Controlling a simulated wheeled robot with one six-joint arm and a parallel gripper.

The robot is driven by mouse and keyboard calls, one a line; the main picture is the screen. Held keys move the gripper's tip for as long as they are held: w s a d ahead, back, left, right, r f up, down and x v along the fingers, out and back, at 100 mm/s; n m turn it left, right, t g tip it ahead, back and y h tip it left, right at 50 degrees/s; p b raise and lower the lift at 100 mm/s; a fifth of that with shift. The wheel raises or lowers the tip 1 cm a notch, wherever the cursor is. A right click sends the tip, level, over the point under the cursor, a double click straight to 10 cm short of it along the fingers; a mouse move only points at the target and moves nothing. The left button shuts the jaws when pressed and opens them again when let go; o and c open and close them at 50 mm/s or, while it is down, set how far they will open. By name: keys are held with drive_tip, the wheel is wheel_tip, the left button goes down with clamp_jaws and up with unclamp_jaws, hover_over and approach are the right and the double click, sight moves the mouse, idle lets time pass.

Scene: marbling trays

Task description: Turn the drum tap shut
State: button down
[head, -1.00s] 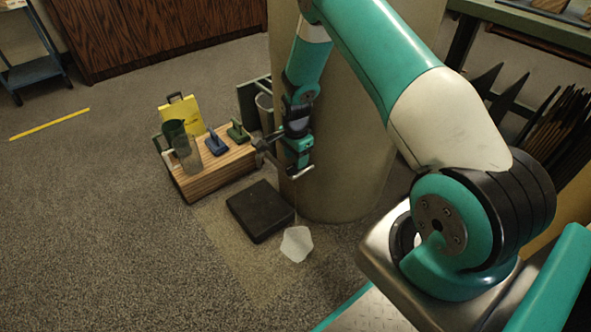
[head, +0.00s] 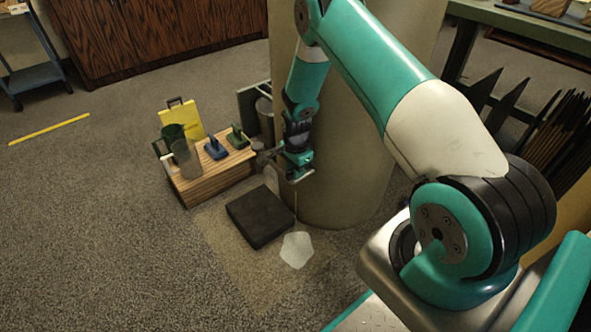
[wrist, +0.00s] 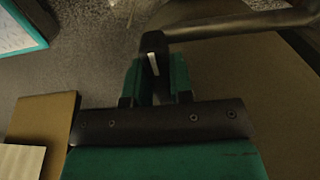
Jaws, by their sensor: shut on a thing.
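The drum (head: 345,165) is a large beige cylinder behind my arm in the head view. My gripper (head: 298,174) is low at the drum's left front side, at the tap. In the wrist view my gripper's teal jaws (wrist: 158,82) are shut on the tap's dark lever (wrist: 152,52), which has a white mark. A grey metal pipe (wrist: 240,24) runs right from the lever's top. In the head view a thin pale line hangs below the tap, above a pale patch (head: 297,250) on the floor. The gripper hides most of the tap there.
A black slab (head: 260,216) lies on the floor just left of the pale patch. A wooden crate (head: 212,180) left of the gripper carries jugs and blue and green tools. A dark rack stands at right.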

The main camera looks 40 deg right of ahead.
drive_tip(key=n+p, duration=0.2)
drive_tip(key=n, duration=0.1)
drive_tip(key=shift+r+n, duration=0.15)
drive_tip(key=shift+n, duration=0.25)
drive_tip(key=n+p, duration=0.2)
drive_tip(key=n, duration=0.3)
drive_tip(key=n+p, duration=0.1)
drive_tip(key=n, duration=0.3)
drive_tip(key=shift+n, duration=0.4)
drive_tip(key=shift+n+p, duration=0.45)
drive_tip(key=shift+n, duration=1.65)
drive_tip(key=c, duration=1)
unclamp_jaws()
